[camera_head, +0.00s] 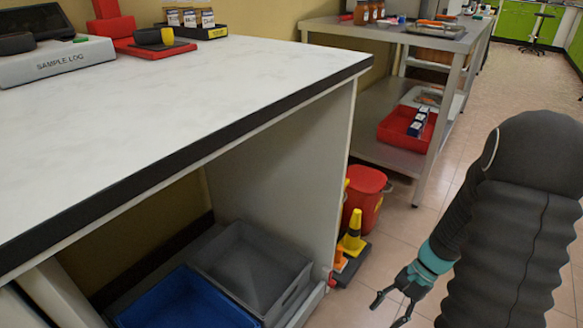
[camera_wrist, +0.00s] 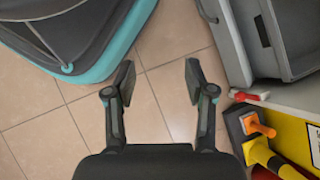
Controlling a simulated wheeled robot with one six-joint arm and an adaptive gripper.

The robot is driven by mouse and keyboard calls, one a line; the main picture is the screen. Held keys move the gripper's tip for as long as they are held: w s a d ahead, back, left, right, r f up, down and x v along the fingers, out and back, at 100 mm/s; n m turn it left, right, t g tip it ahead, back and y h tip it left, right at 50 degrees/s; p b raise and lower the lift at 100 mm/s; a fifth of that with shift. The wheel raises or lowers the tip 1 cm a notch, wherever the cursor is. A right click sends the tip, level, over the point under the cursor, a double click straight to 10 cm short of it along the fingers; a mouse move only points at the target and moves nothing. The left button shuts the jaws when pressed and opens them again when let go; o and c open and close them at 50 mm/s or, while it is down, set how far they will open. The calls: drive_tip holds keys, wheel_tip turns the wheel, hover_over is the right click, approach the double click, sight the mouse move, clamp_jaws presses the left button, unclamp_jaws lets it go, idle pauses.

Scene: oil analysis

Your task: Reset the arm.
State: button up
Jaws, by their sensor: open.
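My gripper (camera_head: 388,307) hangs low at the bottom right of the head view, over the tiled floor beside the bench. In the wrist view my gripper (camera_wrist: 157,80) points down at the floor, its two fingers apart with only tiles between them. It holds nothing. My dark arm comes down at the right of the head view, and my base shows at the upper left of the wrist view.
A white bench (camera_head: 200,85) fills the left, with grey (camera_head: 252,262) and blue (camera_head: 185,300) bins beneath. A yellow cone (camera_head: 352,238) and red bucket (camera_head: 366,190) stand beside it. A steel table (camera_head: 385,35) stands behind. Floor at right is clear.

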drive_tip(key=s+a+r+n+t+h+p, duration=0.2)
drive_tip(key=r+n+t, duration=0.1)
drive_tip(key=r, duration=0.8)
drive_tip(key=s+a+r+n+t+h+p, duration=0.2)
drive_tip(key=s+r+n+t, duration=0.1)
drive_tip(key=r, duration=0.8)
drive_tip(key=s+a+r+n+t+h+p, duration=0.2)
drive_tip(key=a+r+n+t, duration=0.1)
drive_tip(key=r, duration=0.8)
drive_tip(key=shift+s+r+n+h+p, duration=0.3)
drive_tip(key=shift+s+n+p, duration=0.1)
drive_tip(key=shift+n, duration=0.5)
